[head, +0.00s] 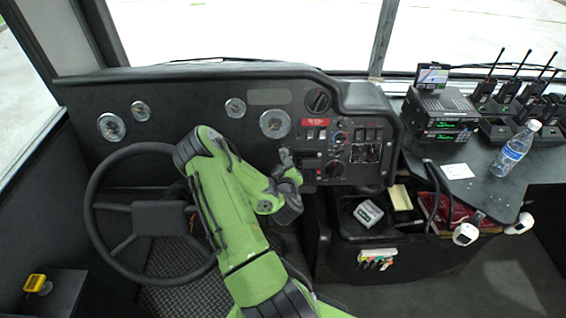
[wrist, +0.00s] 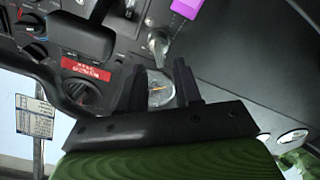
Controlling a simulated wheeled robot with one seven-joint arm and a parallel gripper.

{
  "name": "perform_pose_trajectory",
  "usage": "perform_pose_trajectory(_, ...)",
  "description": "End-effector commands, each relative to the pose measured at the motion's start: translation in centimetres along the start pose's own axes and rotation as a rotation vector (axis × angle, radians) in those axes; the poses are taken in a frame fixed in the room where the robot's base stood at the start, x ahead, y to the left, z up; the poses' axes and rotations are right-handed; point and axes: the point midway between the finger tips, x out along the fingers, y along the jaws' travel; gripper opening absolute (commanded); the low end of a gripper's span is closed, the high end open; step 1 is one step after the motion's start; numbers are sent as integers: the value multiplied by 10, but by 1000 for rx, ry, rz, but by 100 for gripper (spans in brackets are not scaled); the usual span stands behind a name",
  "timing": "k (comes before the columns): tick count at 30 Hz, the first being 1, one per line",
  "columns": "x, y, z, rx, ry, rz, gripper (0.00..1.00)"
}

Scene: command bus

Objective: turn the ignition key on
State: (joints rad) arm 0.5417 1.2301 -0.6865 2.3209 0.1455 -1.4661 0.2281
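The ignition key (wrist: 158,44) shows in the wrist view as a small metal piece on the dark dashboard, just beyond my fingertips. A purple tag (wrist: 186,8) is close by it, cut off by the top edge. My gripper (wrist: 158,78) is open, with one black finger on each side and a gap between them. The key lines up with this gap but appears in front of the fingers, not clasped; I cannot tell if they touch it. In the head view my green arm reaches over to the dashboard (head: 262,95), and I cannot make out the key there.
The steering wheel (head: 92,205) is left of and behind my arm. A round gauge (wrist: 160,92) shows between my fingers. Switches and knobs (head: 338,150) crowd the panel to the right. Radios (head: 440,112) and a water bottle (head: 513,150) stand on the right-hand counter.

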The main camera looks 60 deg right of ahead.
Motion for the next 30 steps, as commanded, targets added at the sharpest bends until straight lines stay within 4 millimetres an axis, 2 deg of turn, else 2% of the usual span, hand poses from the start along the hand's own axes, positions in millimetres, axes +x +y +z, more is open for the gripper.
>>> perform_pose_trajectory(3, 26, 1, -3, -2, 2, -2, 34)
perform_pose_trajectory(7, 46, 1, -2, -1, 0, -1, 34)
perform_pose_trajectory(11, 54, 0, -1, 0, 0, -1, 34)
perform_pose_trajectory(17, 55, 0, -1, 0, -1, -1, 34)
perform_pose_trajectory(20, 55, 0, -1, 0, -1, -1, 21)
perform_pose_trajectory(24, 55, 0, -1, 0, -1, -1, 0)
perform_pose_trajectory(30, 55, 0, -1, 0, -1, -1, 0)
